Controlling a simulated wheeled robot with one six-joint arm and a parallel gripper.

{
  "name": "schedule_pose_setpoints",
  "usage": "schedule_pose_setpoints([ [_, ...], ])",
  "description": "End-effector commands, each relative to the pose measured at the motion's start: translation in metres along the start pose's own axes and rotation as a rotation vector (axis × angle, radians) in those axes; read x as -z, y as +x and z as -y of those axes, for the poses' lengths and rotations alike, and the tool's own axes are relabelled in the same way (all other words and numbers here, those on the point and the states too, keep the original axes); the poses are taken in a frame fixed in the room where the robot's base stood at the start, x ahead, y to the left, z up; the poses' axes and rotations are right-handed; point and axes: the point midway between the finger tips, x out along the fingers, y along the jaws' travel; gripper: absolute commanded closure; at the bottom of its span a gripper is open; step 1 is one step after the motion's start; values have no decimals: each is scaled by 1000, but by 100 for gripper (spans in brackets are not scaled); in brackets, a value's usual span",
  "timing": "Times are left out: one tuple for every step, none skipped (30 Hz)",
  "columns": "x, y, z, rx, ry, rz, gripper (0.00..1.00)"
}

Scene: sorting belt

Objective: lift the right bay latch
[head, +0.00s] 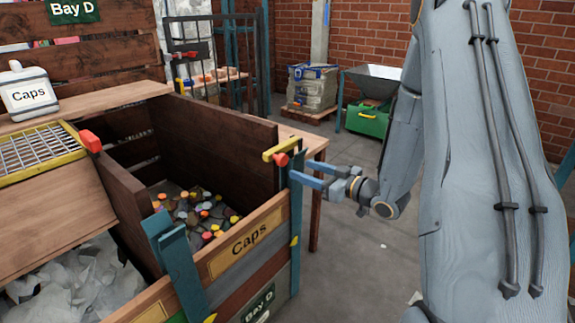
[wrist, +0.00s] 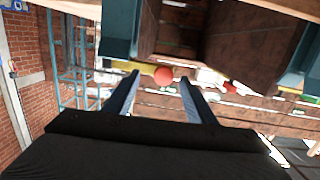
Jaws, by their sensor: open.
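The right bay latch (head: 281,150) is a yellow bar with a red knob at the top of the teal post on the bin's right front corner. Its red knob (wrist: 163,75) also shows in the wrist view, between my fingertips in the picture, with part of the yellow bar behind it. My gripper (head: 300,171) is open and empty, just right of the post and slightly below the knob. Its blue fingers point left towards the latch. I cannot tell whether they touch the knob. The gripper's opening also shows in the wrist view (wrist: 160,77).
The wooden Caps bin (head: 250,240) holds several coloured caps behind its front boards. A second red piece (head: 90,141) sits by the yellow grate (head: 40,155) at left. A wooden table (head: 312,142) stands behind the post.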

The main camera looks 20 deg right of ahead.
Motion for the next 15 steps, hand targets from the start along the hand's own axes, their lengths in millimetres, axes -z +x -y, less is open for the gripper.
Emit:
schedule_pose_setpoints([
  [0,-4,1,16,10,-35,49],
  [1,-5,2,26,13,-53,49],
  [3,-6,3,36,17,-72,49],
  [4,-7,4,41,18,-82,49],
  [5,-6,4,46,20,-90,49],
  [6,-5,5,50,21,-97,49],
  [6,-3,6,52,21,-100,49],
  [7,0,6,52,22,-101,49],
  [8,5,7,53,22,-101,49],
  [8,9,7,54,21,-100,49],
  [9,14,8,54,21,-100,49],
  [10,20,8,53,21,-100,49],
  [10,25,8,53,21,-99,49],
  [10,30,8,54,21,-99,49],
  [11,36,8,52,20,-99,49],
])
